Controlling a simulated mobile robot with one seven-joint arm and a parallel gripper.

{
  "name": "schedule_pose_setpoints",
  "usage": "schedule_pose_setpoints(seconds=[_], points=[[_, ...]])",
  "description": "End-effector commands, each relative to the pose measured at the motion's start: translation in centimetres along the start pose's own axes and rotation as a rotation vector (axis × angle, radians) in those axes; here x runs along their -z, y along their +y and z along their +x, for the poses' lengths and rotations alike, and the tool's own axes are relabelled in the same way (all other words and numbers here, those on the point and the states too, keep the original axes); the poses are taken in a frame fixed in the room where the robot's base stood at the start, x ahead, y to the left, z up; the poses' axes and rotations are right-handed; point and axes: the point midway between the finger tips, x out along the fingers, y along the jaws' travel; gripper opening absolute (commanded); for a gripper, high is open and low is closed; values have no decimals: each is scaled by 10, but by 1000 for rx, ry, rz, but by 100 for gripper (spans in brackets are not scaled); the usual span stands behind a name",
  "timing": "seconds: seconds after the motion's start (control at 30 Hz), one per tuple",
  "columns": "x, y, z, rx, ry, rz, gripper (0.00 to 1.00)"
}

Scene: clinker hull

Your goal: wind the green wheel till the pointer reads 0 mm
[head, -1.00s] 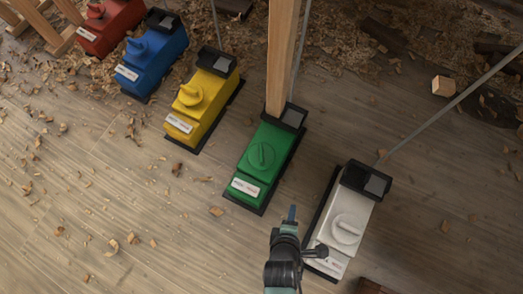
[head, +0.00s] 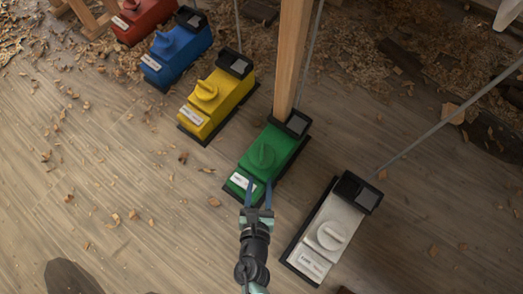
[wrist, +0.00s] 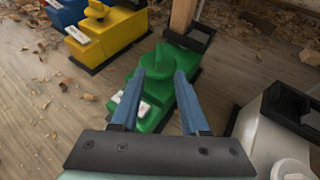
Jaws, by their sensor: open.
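The green unit (head: 281,143) stands on the plank floor with its round green wheel (head: 263,156) on top. The wheel, with a raised grip bar, also shows in the wrist view (wrist: 155,62). A white scale label (head: 241,182) lies at the unit's near end; its pointer and reading are too small to tell. My gripper (head: 258,184) is open over the near end of the green unit. In the wrist view its two blue fingers (wrist: 167,82) point toward the wheel, apart, with nothing between them. The left finger partly covers the label.
A white unit (head: 335,225) stands close on the right. Yellow (head: 222,99), blue (head: 180,52) and red (head: 142,16) units stand in a row to the left. A wooden post (head: 290,60) rises behind the green unit. The floor in front is clear but for shavings.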

Motion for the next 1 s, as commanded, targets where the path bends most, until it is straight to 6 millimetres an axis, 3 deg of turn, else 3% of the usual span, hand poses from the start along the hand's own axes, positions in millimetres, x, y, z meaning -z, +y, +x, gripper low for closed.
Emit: schedule_pose_setpoints(seconds=[0.17,0.63,0.8,1.0], points=[[1,2,16,-5,-5,-10,45],[1,1,107,-2,-5,-9,45],[1,1,124,-3,-3,-10,45],[0,1,129,-3,-2,-10,45]])
